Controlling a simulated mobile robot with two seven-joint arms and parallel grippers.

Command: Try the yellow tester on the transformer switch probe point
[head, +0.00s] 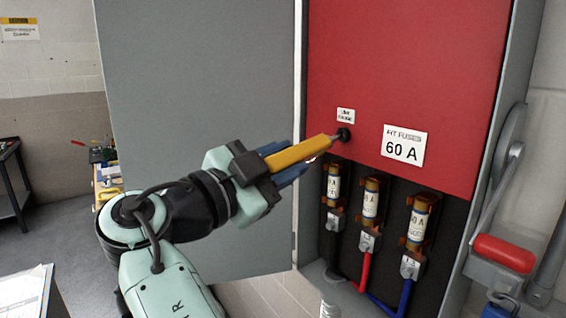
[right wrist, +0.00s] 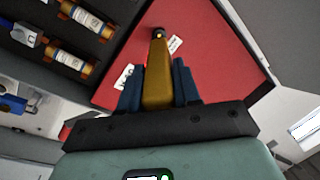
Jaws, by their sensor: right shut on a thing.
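My right gripper (head: 284,165) is shut on the yellow tester (head: 301,151). The tester points up and right, and its thin tip is at or very near the black probe point (head: 344,134) on the red panel (head: 415,70); I cannot tell whether they touch. A small white label (head: 346,115) sits just above the probe point. In the right wrist view, the tester (right wrist: 157,85) lies between the blue fingers (right wrist: 158,90) and its far end overlaps a dark spot on the red panel (right wrist: 205,60). My left gripper is not in view.
A grey cabinet door (head: 200,80) stands open at the left. Below the red panel are three fuses (head: 370,200) with coloured cables. A red-handled lever (head: 504,252) is on the cabinet's right side. A cluttered bench (head: 108,180) stands at far left.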

